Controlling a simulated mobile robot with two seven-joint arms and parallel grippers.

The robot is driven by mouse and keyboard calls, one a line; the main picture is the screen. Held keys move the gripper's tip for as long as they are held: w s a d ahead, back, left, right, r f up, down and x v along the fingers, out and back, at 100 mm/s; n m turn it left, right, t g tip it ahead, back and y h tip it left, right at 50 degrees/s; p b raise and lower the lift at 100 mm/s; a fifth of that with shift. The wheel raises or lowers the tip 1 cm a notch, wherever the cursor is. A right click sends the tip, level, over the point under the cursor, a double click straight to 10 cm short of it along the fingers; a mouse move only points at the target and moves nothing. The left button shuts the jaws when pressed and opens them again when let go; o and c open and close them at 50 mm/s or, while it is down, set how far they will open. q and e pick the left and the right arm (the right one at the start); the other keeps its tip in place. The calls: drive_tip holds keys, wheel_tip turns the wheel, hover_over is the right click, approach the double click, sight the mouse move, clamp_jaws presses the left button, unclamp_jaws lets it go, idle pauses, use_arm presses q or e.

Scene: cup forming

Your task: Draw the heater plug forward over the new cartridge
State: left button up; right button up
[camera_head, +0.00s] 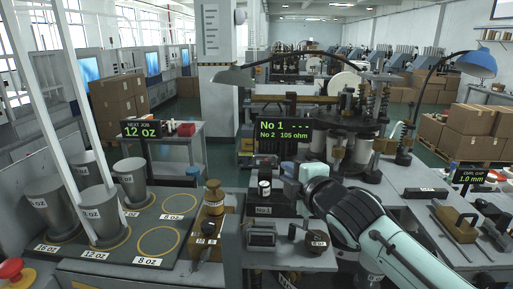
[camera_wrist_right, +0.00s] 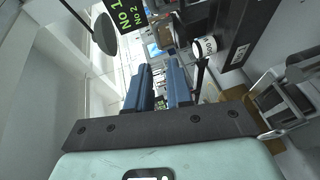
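My right gripper (camera_head: 288,180) reaches in from the right in the head view, beside the dark block marked No 1 (camera_head: 263,210). In the right wrist view its two blue fingers (camera_wrist_right: 162,85) stand apart with a narrow gap, and I see nothing held between them. A small dark cylinder with a white label (camera_head: 264,187), possibly the cartridge, stands left of the fingers; a white-labelled cylinder also shows in the right wrist view (camera_wrist_right: 204,46). The display (camera_head: 284,130) reads "No 1 - - -" and "No 2 105 ohm". I cannot clearly make out the heater plug. My left gripper is out of view.
A dark box (camera_head: 262,236) and a dark round labelled piece (camera_head: 317,241) sit on the near bench. A brass-topped piece (camera_head: 214,197) stands left. Grey cups (camera_head: 100,215) stand on a marked tray (camera_head: 172,209). The machine with springs (camera_head: 350,125) rises behind my right arm.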

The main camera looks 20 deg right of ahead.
sight(267, 156)
drive_tip(key=w+p, duration=0.1)
drive_tip(key=w, duration=0.3)
drive_tip(key=w+f+p, duration=0.1)
drive_tip(key=w, duration=0.3)
drive_tip(key=w+p, duration=0.1)
drive_tip(key=w, duration=0.2)
drive_tip(key=shift+w+d+f, duration=0.3)
drive_tip(key=shift+w, duration=0.1)
drive_tip(key=shift+w+f, duration=0.15)
drive_tip(key=shift+w, duration=0.35)
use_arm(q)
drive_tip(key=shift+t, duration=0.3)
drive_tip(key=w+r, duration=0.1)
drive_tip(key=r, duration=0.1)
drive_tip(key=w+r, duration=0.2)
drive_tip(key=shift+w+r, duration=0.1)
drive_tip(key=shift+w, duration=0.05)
use_arm(e)
drive_tip(key=shift+s, duration=0.1)
clamp_jaws()
